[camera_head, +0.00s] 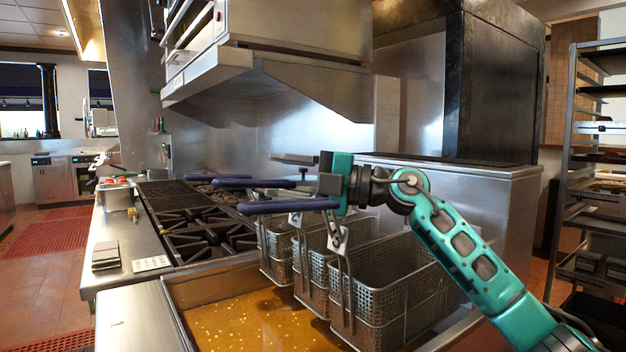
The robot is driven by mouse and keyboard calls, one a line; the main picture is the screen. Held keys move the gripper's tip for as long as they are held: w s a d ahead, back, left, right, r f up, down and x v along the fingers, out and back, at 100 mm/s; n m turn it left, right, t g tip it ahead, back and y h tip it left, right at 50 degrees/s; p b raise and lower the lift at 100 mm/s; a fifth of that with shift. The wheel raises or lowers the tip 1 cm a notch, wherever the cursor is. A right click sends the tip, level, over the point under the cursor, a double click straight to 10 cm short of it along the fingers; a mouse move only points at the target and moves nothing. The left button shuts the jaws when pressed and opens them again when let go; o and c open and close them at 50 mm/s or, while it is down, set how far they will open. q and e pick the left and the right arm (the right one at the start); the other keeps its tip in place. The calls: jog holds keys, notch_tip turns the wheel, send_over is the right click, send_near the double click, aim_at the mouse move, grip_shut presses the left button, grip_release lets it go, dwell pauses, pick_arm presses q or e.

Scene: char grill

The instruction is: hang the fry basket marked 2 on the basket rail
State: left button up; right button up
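Three wire fry baskets with blue handles are in a row over the fryer: a far one (274,262), a middle one (314,272) and a near one (392,283). Their handles point left. Small pale tags show on the handle brackets, but their marks are too small to read, so I cannot tell which basket is 2. My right gripper (325,174), on a teal arm from the right, is beside the handles' right ends, above the baskets. Whether its fingers are open or closed on a handle is unclear. My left gripper is not in view. I cannot make out the basket rail clearly.
The fryer vat (235,322) holds yellow-brown oil below the baskets. A burner range (195,225) stands behind it, with a steel hood (270,75) overhead. A steel counter (120,262) is at left. A tray rack (560,190) stands at right.

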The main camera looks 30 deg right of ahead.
jog(key=b+v, duration=0.2)
jog(key=v, duration=1)
jog(key=shift+s, duration=0.15)
